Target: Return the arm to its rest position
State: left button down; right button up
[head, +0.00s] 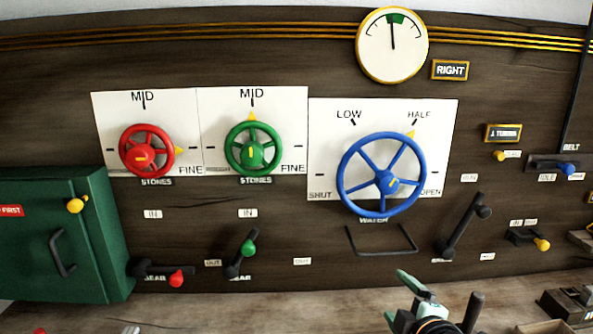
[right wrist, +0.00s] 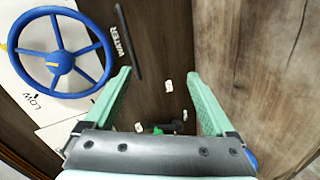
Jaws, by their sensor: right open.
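My right gripper (head: 400,298) is at the lower middle right of the head view, below the blue wheel and in front of the panel. In the right wrist view its two green fingers (right wrist: 159,75) are spread apart with nothing between them. The blue water wheel (head: 387,176) is apart from the gripper, and its yellow pointer is at HALF. It also shows at the upper left of the right wrist view (right wrist: 60,62). My left gripper is not in view.
The red wheel (head: 146,151) points toward FINE and the green wheel (head: 253,148) toward MID. A black bar handle (head: 382,251) and a dark lever (head: 464,224) stick out near my right gripper. A green cabinet (head: 95,235) stands at left. The gauge (head: 392,45) needle is in its green band.

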jog(key=s+d+f+m+g, duration=0.1)
jog(key=s+f+m+g, duration=0.5)
jog(key=s+f, duration=0.7)
jog(key=s+d+f+m+g, duration=0.1)
jog(key=s+f+m+g, duration=0.55)
jog(key=s, duration=0.95)
jog(key=w+a+f+t+y, duration=0.1)
jog(key=w+a+f+t, duration=0.1)
jog(key=f+t, duration=0.2)
jog(key=w+a+f+t+y+p, duration=0.1)
jog(key=w+a+f+t, duration=0.1)
jog(key=f, duration=0.6)
jog(key=shift+w+a+m+t, duration=0.35)
jog(key=shift+t, duration=0.5)
dwell(3.0)
